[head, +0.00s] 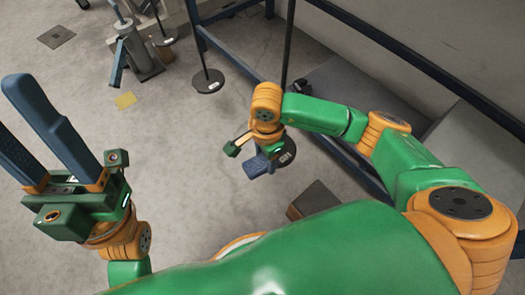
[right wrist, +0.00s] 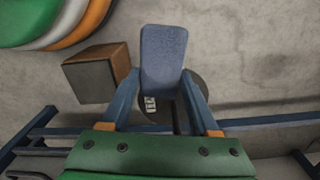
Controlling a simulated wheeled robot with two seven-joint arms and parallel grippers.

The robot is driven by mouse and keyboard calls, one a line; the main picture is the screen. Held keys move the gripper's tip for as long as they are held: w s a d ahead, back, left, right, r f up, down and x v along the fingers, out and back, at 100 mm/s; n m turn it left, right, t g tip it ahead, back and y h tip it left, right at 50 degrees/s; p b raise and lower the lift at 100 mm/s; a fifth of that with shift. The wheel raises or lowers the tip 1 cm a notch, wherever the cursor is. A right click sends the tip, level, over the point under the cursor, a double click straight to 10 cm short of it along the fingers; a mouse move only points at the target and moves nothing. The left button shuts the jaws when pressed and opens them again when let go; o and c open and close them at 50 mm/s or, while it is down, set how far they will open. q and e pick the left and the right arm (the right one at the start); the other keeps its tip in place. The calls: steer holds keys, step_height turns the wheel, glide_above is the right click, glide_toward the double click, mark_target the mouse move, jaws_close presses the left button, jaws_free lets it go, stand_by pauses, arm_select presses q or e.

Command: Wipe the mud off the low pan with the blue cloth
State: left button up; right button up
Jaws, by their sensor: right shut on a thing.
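The blue cloth (right wrist: 164,55) looks like a flat, pad-shaped piece in the right wrist view. My right gripper (right wrist: 162,88) is shut on it. In the head view the cloth (head: 258,166) hangs low at the end of my right arm, over a dark round disc (head: 288,155) with a white label. The disc (right wrist: 152,108) is partly hidden behind the cloth and fingers in the wrist view. I cannot tell whether they touch. I cannot make out the low pan or any mud for certain. My left gripper (head: 30,135) is open and empty, far to the left.
A brown-grey box (head: 315,204) stands near the disc. Blue frame rails (head: 345,150) run behind my right arm. Another round base with a pole (head: 208,81) and a grey stand (head: 140,62) are farther back. A yellow patch (head: 125,99) lies on open concrete floor.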

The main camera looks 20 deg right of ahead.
steer(key=shift+w+a+f+b, duration=0.15)
steer(key=shift+w+f+b, duration=0.05)
steer(key=shift+w+b, duration=0.3)
steer(key=shift+w+a+r+b, duration=0.1)
steer(key=shift+w+a+b, duration=0.2)
steer(key=shift+w+b, duration=0.4)
steer(key=shift+s+p, duration=0.15)
steer(key=shift+p, duration=0.3)
steer(key=shift+s+d+p, duration=0.25)
steer(key=shift+s, duration=0.3)
steer(key=shift+s+d+p, duration=0.2)
steer(key=shift+s, duration=0.3)
steer(key=shift+w, duration=0.1)
steer(key=shift+w+a+b, duration=0.25)
steer(key=shift+w+b, duration=0.25)
steer(key=shift+w, duration=0.1)
steer(key=shift+w+a+b, duration=0.25)
steer(key=shift+w+b, duration=0.25)
steer(key=shift+w, duration=0.05)
steer(key=shift+s+d+p, duration=0.25)
steer(key=shift+s+p, duration=0.15)
steer(key=shift+s, duration=0.15)
steer(key=shift+s+d+p, duration=0.25)
steer(key=shift+s+p, duration=0.05)
steer(key=shift+s, duration=0.4)
